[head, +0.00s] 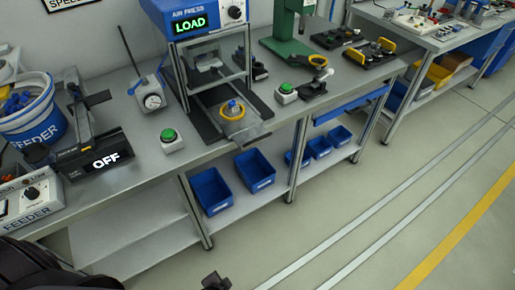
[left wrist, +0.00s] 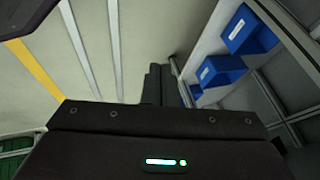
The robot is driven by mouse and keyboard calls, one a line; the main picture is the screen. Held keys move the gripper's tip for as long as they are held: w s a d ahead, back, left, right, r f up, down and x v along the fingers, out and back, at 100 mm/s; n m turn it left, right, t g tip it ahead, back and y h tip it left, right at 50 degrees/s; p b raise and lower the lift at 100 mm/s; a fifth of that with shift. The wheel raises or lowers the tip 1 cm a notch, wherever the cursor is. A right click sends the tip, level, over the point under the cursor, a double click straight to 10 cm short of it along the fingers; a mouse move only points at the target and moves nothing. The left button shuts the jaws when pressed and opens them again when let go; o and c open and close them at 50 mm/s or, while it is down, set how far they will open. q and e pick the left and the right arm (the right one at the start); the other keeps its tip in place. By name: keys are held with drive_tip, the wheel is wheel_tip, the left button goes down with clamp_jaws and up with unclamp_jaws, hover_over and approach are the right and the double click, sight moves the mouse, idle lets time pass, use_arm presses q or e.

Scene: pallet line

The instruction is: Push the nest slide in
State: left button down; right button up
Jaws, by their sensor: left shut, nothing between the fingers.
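The nest slide (head: 252,133) is drawn out toward the table's front edge below the air press (head: 193,18), whose display reads LOAD. My right gripper is not in view.
A green button box (head: 172,140) stands left of the slide and another (head: 286,93) right of it. Blue bins (head: 212,190) sit on the lower shelf. The floor in front is clear.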

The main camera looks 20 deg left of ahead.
use_arm(q)
drive_tip(key=w+d+r+m+t+b, duration=0.1)
drive_tip(key=w+d+r+m+t, duration=0.15)
drive_tip(key=w+r, duration=0.4)
drive_tip(key=w+d+r+m+t+b, duration=0.1)
drive_tip(key=w+d+r+m+t, duration=0.15)
drive_tip(key=w+r, duration=0.45)
drive_tip(key=w+r+m+t+y+b, duration=0.1)
drive_tip(key=w+r+m+t, duration=0.2)
drive_tip(key=r, duration=0.7)
drive_tip(key=w+r+m+t+b, duration=0.1)
drive_tip(key=w+r+t, duration=0.4)
drive_tip(key=r, duration=0.6)
drive_tip(key=w+a+g+p, duration=0.1)
drive_tip(key=w+a+p, duration=0.1)
drive_tip(key=w, duration=1.1)
drive_tip(key=shift+a, duration=0.4)
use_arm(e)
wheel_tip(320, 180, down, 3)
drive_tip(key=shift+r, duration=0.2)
